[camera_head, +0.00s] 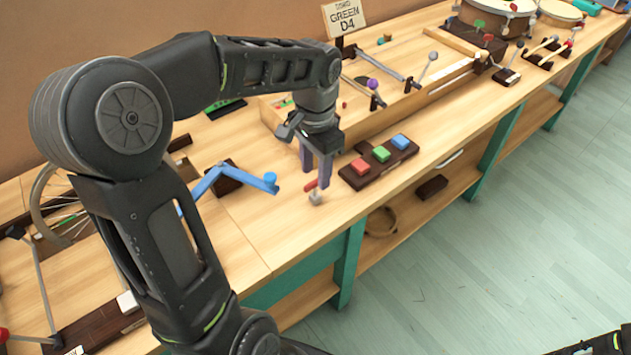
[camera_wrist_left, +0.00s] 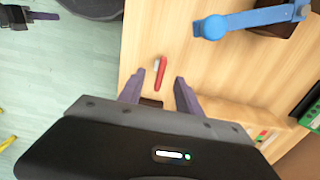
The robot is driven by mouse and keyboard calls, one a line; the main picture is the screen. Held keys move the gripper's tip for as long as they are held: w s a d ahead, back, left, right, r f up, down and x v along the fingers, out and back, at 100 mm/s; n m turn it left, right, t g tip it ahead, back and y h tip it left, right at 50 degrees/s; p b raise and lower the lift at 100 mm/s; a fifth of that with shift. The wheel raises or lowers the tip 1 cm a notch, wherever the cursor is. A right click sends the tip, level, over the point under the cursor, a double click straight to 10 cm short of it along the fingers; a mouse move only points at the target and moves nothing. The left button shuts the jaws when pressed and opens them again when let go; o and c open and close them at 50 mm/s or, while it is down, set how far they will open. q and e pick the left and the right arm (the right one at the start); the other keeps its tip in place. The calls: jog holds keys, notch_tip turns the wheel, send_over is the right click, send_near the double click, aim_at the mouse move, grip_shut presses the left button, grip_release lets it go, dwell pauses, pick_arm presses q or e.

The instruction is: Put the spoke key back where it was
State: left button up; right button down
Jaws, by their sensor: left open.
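The small red-handled tool with a pale metal end, which looks like the spoke key (camera_head: 312,188), is at the bench's front part, left of a dark block with coloured buttons.
A blue crank (camera_head: 235,178) lies left of the gripper. The button block (camera_head: 378,163) with red, green and blue buttons is close on the right. A sign (camera_head: 344,17) reads GREEN D4. Bare bench (camera_head: 255,225) lies in front.

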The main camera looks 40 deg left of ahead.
aim_at(316, 181)
pick_arm(q)
notch_tip(316, 181, up, 6)
jog(key=shift+f, duration=0.1)
dwell(0.9)
